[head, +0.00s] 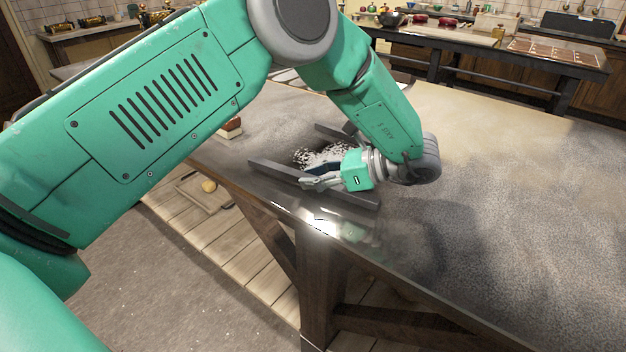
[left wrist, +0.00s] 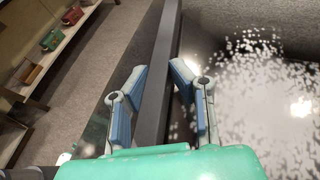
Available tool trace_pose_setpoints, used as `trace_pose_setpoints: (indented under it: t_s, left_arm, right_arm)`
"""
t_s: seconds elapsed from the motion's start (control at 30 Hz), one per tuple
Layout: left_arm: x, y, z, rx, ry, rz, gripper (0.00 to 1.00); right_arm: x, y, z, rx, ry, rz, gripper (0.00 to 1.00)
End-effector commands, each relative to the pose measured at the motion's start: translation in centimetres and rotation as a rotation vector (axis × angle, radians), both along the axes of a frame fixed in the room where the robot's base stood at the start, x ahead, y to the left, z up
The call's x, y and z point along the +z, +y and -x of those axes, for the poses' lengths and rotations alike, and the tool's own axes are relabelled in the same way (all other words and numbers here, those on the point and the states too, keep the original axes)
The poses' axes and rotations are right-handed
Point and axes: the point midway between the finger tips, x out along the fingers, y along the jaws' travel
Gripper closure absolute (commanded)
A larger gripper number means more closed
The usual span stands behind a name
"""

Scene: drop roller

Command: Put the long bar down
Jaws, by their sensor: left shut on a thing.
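The long bar (head: 272,169) is dark grey and straight, along the front edge of the table at centre in the head view. My left gripper (head: 311,182) is shut on it near its middle, and my fingers hide part of it. In the left wrist view the bar (left wrist: 166,38) runs from the top edge down between the two blue-padded fingers of my left gripper (left wrist: 159,75). I cannot tell whether the bar touches the tabletop or is slightly above it. My right gripper is in neither view.
The dark table (head: 500,215) is broad and clear to the right. A white speckled patch (head: 318,154) lies behind the bar, with another dark bar piece (head: 334,132) beyond. A small red-and-white object (head: 231,127) is at the left. A low slatted shelf (head: 232,243) is below.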

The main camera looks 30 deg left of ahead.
Motion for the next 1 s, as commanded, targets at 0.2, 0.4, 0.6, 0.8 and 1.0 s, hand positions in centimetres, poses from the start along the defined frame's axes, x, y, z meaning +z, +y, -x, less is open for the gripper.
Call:
trace_pose_setpoints:
  t_s: [0.2, 0.4, 0.6, 0.8, 1.0]
  left_arm:
    - [-0.73, 0.04, -0.02, 0.001, -0.004, -0.004, 1.0]
    - [-0.92, 0.05, -0.01, 0.002, -0.003, -0.004, 1.0]
    - [-1.22, 0.02, 0.02, 0.0, -0.001, -0.001, 0.6]
    - [-1.22, 0.01, 0.01, 0.0, -0.001, -0.001, 0.6]
    - [-1.08, -0.7, -0.3, -0.001, -0.003, 0.0, 0.6]
  right_arm:
    - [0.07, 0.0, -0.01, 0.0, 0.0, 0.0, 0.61]
    - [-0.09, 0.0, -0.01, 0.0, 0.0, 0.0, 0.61]
    - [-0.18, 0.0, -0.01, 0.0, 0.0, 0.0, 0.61]
    - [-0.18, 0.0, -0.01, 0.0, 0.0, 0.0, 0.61]
    - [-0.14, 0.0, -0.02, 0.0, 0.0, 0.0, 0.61]
